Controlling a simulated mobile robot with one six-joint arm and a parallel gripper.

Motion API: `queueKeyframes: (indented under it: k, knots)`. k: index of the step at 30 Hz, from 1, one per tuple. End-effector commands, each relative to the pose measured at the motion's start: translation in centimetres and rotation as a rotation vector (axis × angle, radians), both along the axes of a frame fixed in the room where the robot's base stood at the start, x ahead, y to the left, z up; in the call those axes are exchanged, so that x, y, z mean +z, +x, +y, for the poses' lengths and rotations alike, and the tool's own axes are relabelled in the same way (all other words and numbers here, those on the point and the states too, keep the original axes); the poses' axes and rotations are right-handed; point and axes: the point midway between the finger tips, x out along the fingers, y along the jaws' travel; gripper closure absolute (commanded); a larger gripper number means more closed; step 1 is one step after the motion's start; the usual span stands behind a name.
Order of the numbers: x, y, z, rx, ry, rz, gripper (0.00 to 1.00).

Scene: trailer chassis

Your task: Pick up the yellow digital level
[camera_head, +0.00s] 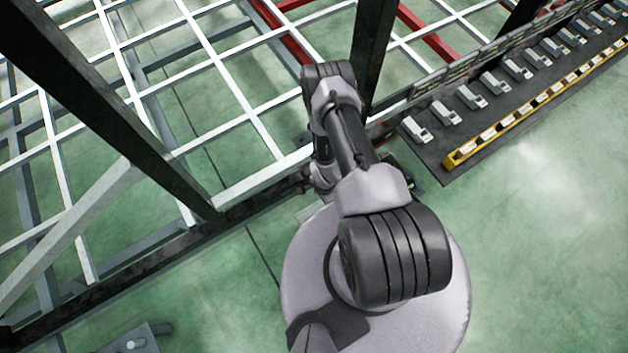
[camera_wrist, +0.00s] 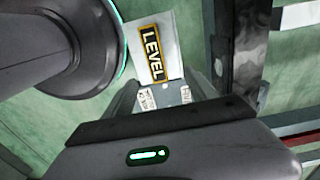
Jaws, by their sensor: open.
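In the wrist view, a pale plate (camera_wrist: 172,28) bears a black-and-yellow label (camera_wrist: 153,54) reading LEVEL. It lies just beyond the fingers of my gripper (camera_wrist: 165,92). My gripper is open, and no object is clearly held in it. I cannot tell whether the plate is part of the digital level or only marks its place. In the head view, a long yellow bar (camera_head: 505,126) with pale segments lies along the front edge of a dark strip at the right. I cannot tell whether this bar is the level. My arm mostly hides my gripper in the head view.
The dark strip (camera_head: 436,143) holds a row of several small grey blocks (camera_head: 470,97). A white grid frame (camera_head: 245,105) with dark beams (camera_head: 115,105) fills the left and back. A grey plate (camera_head: 130,343) lies at lower left. Green floor (camera_head: 545,240) is clear at right.

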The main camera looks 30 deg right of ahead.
Motion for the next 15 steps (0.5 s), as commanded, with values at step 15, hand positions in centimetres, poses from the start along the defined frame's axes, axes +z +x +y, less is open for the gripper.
queueKeyframes:
  k: [15]
  knots:
    - [-11.8, -0.2, 0.1, 0.002, 0.001, 0.002, 0.34]
